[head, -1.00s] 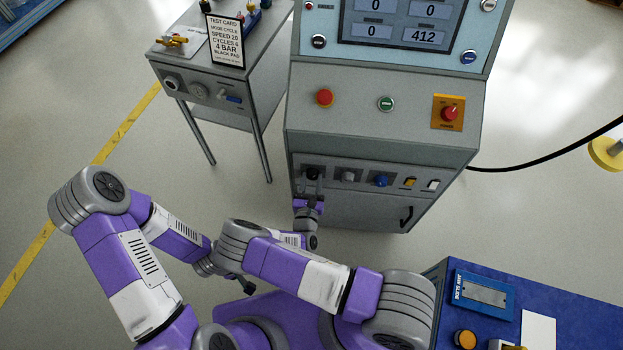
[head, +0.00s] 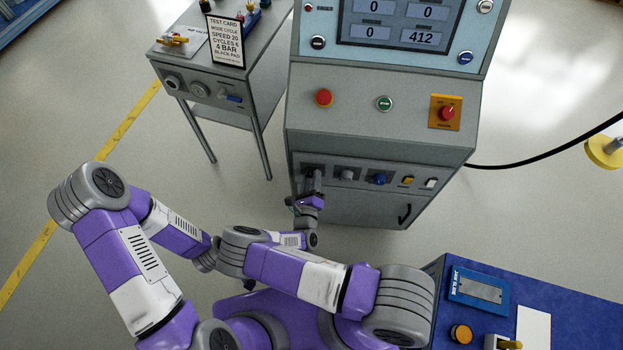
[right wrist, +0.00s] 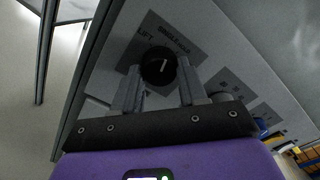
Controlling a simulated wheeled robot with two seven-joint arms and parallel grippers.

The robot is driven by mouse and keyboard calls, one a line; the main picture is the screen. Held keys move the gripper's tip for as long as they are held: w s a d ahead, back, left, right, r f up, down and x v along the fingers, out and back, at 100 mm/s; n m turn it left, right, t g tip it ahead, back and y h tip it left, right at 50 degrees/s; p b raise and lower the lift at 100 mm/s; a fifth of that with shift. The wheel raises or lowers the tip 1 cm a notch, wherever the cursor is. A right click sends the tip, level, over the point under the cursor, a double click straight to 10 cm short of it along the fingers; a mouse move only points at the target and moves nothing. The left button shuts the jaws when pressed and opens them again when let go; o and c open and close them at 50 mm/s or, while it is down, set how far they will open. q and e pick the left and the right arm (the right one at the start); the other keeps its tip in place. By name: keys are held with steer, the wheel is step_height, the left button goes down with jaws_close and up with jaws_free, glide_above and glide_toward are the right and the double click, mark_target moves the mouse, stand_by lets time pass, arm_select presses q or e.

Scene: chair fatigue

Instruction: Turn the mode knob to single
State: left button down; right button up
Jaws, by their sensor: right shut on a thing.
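The mode knob (right wrist: 158,66) is a round black knob with a white pointer line, on a grey plate lettered with LIFT and SINGLE among its labels. In the right wrist view it sits between the two grey fingertips of my right gripper (right wrist: 160,88), which is shut on it. The pointer line is slightly tilted from upright. In the head view my right gripper (head: 313,182) reaches the left end of the machine's lower panel and covers the knob. My left gripper is mostly hidden behind my right arm; its jaws cannot be made out.
A grey knob (head: 347,174), a blue knob (head: 379,179) and small switches continue rightward along the panel. Above are a red button (head: 324,97), a green button (head: 384,103) and a red switch on yellow (head: 446,113). A side table (head: 262,88) stands left; a blue bench (head: 560,290) is lower right.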

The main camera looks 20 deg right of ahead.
steer(key=shift+n, duration=0.4)
steer(key=o, duration=1)
steer(key=shift+o, duration=0.2)
steer(key=shift+s, duration=0.1)
steer(key=p+v, duration=0.1)
steer(key=v, duration=0.6)
steer(key=shift+s+p, duration=0.2)
steer(key=shift+p, duration=0.15)
